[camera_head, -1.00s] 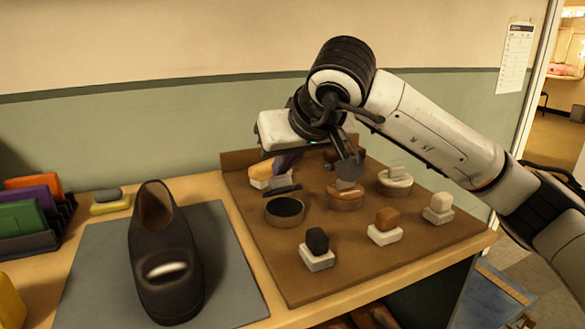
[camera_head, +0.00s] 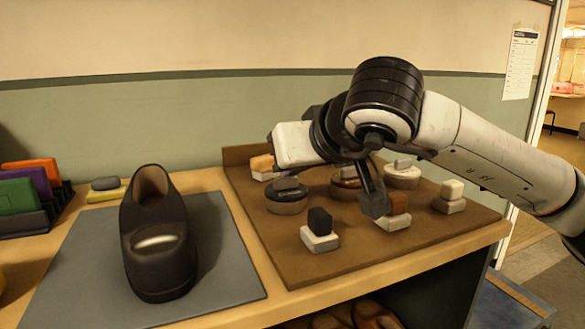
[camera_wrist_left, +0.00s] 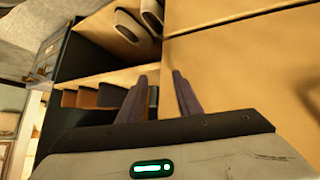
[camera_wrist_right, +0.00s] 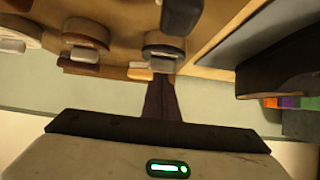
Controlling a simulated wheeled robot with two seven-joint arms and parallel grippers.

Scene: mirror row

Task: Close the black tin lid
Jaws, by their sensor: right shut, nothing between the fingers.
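The black tin (camera_head: 287,204) stands on the brown board, left of the other tins. Its dark lid (camera_head: 287,187) lies down over the top, with a small raised grip on it. In the right wrist view the black tin (camera_wrist_right: 163,38) is just beyond my fingertips. My right gripper (camera_wrist_right: 161,78) is shut and empty, close to the lid's grip; I cannot tell whether it touches. In the head view its fingers are mostly hidden behind the tin and wrist. My left gripper (camera_wrist_left: 157,78) is open and empty, out of the head view.
A brown tin (camera_head: 346,188) and a pale tin (camera_head: 402,177) stand to the right. Blocks on white bases, including a black one (camera_head: 319,222), stand in front. A dark shoe (camera_head: 158,260) stands on the grey mat (camera_head: 80,285). Shelves with shoes (camera_wrist_left: 125,25) are below.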

